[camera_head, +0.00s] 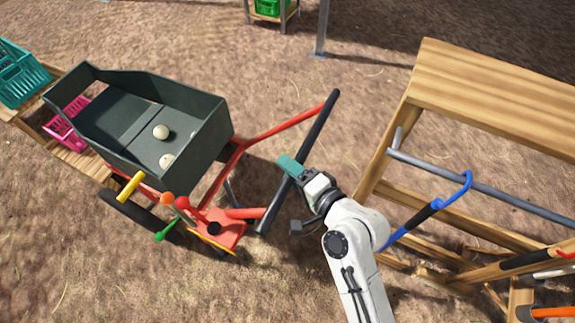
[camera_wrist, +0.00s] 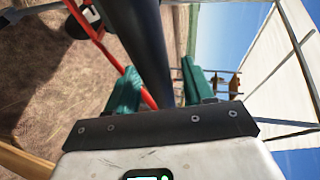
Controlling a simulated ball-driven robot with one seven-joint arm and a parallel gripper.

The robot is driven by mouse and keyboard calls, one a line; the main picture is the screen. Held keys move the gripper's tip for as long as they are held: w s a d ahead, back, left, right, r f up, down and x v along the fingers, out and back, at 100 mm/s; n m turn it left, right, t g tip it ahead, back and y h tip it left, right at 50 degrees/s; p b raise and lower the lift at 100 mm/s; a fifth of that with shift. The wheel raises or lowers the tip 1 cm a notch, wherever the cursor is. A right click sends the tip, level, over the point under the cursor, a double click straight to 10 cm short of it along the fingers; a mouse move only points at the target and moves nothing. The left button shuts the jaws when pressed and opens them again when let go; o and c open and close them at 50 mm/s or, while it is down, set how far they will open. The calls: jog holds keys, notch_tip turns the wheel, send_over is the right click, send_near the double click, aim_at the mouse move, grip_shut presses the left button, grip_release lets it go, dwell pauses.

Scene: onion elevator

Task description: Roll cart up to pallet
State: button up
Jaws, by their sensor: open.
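The cart (camera_head: 205,128) has a dark grey tub on a red frame, with two pale onions (camera_head: 161,132) in the tub. Its black handle bar (camera_head: 322,122) lies to the right, slanting toward the viewer. The wooden pallet (camera_head: 85,160) is at the left, close behind the cart's far end; the tub hides part of it. My gripper (camera_head: 291,166) is at the middle of the handle bar. In the wrist view its teal fingers stand apart, with the black bar (camera_wrist: 140,40) running between them. The gripper is open; I cannot tell whether the fingers touch the bar.
Teal (camera_head: 18,75) and pink crates (camera_head: 66,128) sit on the pallet. Coloured levers (camera_head: 180,203) stick out on the cart's near side. A wooden rack (camera_head: 490,90) with hanging tools stands at the right. A metal post (camera_head: 320,30) stands at the back. Bare ground lies between.

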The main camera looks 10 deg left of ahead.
jog(key=shift+x, duration=0.75)
jog(key=shift+c, duration=0.3)
grip_shut()
